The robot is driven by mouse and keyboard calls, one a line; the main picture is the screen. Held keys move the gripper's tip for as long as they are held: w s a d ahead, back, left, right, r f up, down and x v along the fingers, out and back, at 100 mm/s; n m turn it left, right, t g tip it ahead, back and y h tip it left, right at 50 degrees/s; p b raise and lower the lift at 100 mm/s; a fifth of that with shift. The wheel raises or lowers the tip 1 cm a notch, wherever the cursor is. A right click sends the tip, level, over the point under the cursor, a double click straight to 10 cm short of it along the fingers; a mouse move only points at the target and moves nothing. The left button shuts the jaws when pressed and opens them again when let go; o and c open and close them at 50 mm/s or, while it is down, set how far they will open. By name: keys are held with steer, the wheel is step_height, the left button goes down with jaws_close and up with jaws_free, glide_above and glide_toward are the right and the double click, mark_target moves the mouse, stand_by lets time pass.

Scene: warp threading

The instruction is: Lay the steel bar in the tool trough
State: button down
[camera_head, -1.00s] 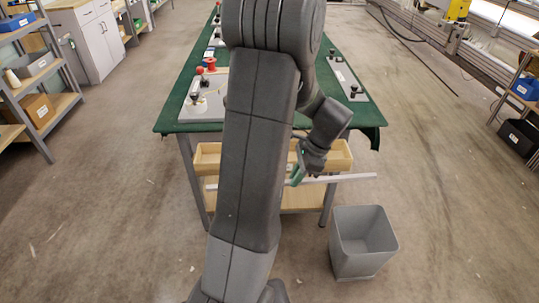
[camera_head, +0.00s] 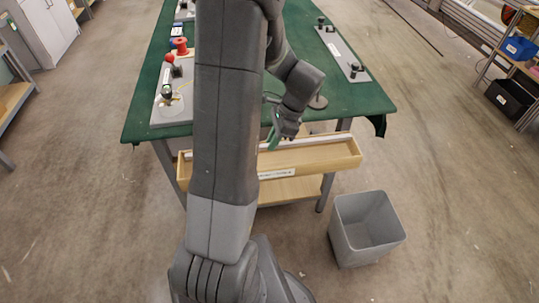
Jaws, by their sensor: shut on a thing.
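The steel bar (camera_head: 318,138) is a long, thin, pale strip. It runs lengthwise along the wooden tool trough (camera_head: 322,162), within or just above its opening; I cannot tell whether it touches the floor of the trough. My gripper (camera_head: 273,142) is shut on the bar near the trough's middle and points down. My arm hides the left part of the bar and part of the trough. The trough is a long, shallow, light-wood box with a label on its front, at the near end of the green-topped table (camera_head: 300,98).
A grey open bin (camera_head: 366,228) stands on the floor right of the trough. Grey plates with black knobs lie on the table's left (camera_head: 166,112) and right (camera_head: 343,52), and a red spool (camera_head: 180,46) stands at left. A lower wooden shelf (camera_head: 291,190) is below the trough.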

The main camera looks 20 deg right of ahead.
mark_target(268, 164)
steer(key=shift+f+b, duration=0.3)
steer(key=shift+f, duration=3.4)
steer(key=shift+f, duration=0.1)
steer(key=c, duration=1.4)
jaws_free()
steer(key=shift+c, duration=0.2)
steer(key=p+v, duration=0.1)
steer(key=v, duration=1.1)
steer(key=shift+d, duration=0.1)
